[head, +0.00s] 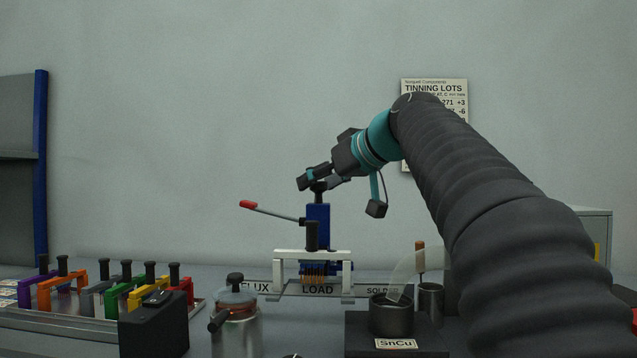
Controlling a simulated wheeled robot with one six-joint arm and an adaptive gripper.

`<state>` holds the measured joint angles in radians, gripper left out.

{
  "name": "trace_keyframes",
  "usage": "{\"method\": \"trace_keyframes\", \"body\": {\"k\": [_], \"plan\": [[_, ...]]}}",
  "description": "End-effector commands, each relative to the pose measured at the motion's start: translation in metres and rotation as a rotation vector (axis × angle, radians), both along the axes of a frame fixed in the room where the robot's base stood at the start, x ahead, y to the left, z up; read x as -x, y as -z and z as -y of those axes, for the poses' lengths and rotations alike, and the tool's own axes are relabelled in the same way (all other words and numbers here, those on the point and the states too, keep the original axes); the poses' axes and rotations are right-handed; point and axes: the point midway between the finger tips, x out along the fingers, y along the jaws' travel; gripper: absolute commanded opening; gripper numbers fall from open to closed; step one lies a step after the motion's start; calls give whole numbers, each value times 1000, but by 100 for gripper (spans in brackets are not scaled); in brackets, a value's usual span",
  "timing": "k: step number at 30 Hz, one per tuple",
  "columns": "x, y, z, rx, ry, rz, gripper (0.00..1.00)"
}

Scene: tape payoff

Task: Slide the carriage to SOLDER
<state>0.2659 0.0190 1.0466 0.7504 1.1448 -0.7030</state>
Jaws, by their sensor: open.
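The blue carriage (318,222) stands upright on a rail at the bench's back, in line with the LOAD label (318,289). A lever with a red tip (248,204) sticks out from it to the left, and a dark knob tops it. A white bridge-shaped frame (283,259) with a black handle and copper leads hangs in front of it. The SOLDER label (380,290) is to the right, partly hidden, and the FLUX label (258,287) is to the left. My gripper (306,181) is open, just above and beside the carriage's top knob; whether it touches is unclear.
A SnCu solder pot (390,318) stands front right, with a pale curved plate (404,272) beside it. A glass jar (236,305) and a black box (153,326) stand front left. A tray (70,324) of several coloured handled frames lies left. My arm covers the right side.

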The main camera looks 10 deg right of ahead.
Motion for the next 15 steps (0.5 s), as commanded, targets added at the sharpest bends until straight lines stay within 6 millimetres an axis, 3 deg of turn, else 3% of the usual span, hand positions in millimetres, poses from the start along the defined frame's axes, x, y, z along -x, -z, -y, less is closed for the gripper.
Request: {"method": "trace_keyframes", "body": {"k": [12,15], "plan": [[-7,3,-3,-1,0,0,59],[-7,3,-3,-1,0,0,34]]}}
